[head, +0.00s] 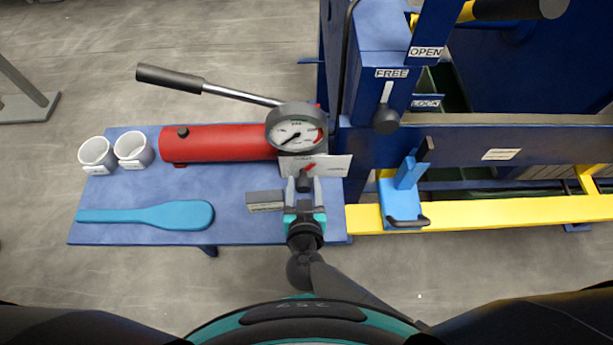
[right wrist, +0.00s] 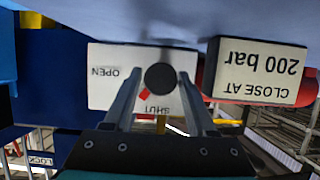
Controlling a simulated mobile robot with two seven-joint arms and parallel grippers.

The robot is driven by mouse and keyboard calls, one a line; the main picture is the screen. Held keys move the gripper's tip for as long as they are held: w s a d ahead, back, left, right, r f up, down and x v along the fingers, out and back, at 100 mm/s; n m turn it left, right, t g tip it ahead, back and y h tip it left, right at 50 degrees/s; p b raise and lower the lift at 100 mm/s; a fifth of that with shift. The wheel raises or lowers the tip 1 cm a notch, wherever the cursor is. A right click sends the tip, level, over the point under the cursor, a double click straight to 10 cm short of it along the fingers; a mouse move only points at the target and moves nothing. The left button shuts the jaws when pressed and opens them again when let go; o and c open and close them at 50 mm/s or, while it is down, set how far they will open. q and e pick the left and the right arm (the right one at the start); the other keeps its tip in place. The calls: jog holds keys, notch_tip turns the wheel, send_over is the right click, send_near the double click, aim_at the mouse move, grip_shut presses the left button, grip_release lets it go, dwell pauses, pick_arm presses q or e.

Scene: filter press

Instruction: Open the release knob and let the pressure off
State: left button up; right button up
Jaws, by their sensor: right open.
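The release knob (right wrist: 160,78) is a dark round knob in front of a white label plate (right wrist: 103,95) marked OPEN and SHUT, upside down in the right wrist view. A red mark (right wrist: 145,94) shows beside the knob near SHUT. My right gripper (head: 304,181) is open, with one finger on each side of the knob; I cannot tell whether they touch it. The pressure gauge (head: 296,133) has its needle pointing lower left; its numbers are too small to read. The red pump cylinder (head: 220,143) has a black-gripped lever (head: 205,86). My left gripper is out of view.
The blue shelf (head: 85,225) holds two white cups (head: 97,153) (head: 133,149) and a light-blue paddle (head: 150,215). A "CLOSE AT 200 bar" block (right wrist: 260,72) sits close to the right finger. The blue press frame (head: 460,140) and yellow rail (head: 480,212) stand to the right.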

jog(key=shift+w+f, duration=0.1)
jog(key=shift+w, duration=0.3)
grip_shut()
